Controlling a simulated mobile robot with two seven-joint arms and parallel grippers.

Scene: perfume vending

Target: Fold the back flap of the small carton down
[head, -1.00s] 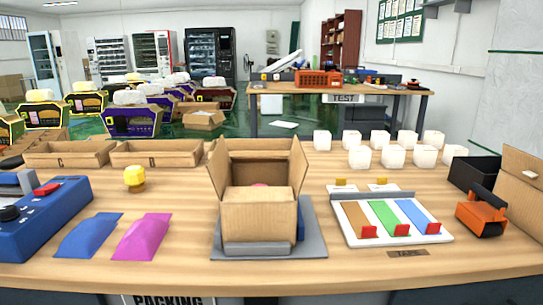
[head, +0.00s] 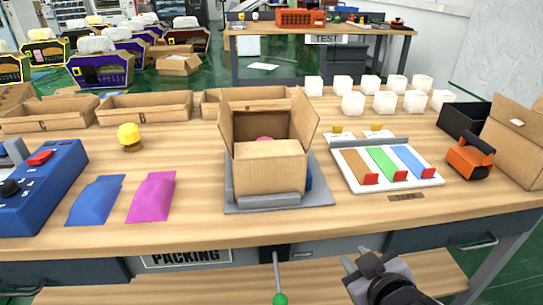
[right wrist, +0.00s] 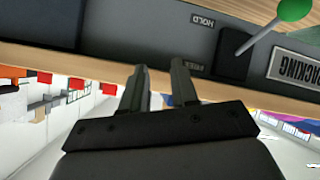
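The small brown carton (head: 268,170) stands open on a grey plate (head: 318,195) in the middle of the bench in the head view. Its back flap (head: 268,107) stands up at the rear. The side flaps stand up too, splayed outward. A bit of something pink (head: 264,139) shows inside; the rest of the contents is hidden. My right gripper (head: 354,258) is below and in front of the bench edge, well apart from the carton. In the right wrist view its two fingers (right wrist: 160,72) are apart with nothing between them. My left gripper is not in view.
A green-knobbed lever (head: 280,298) sticks out from the bench front near my right gripper. Blue (head: 95,200) and magenta (head: 151,197) packets lie left of the carton. A white tray with coloured strips (head: 434,181) and an orange tape dispenser (head: 468,160) are right.

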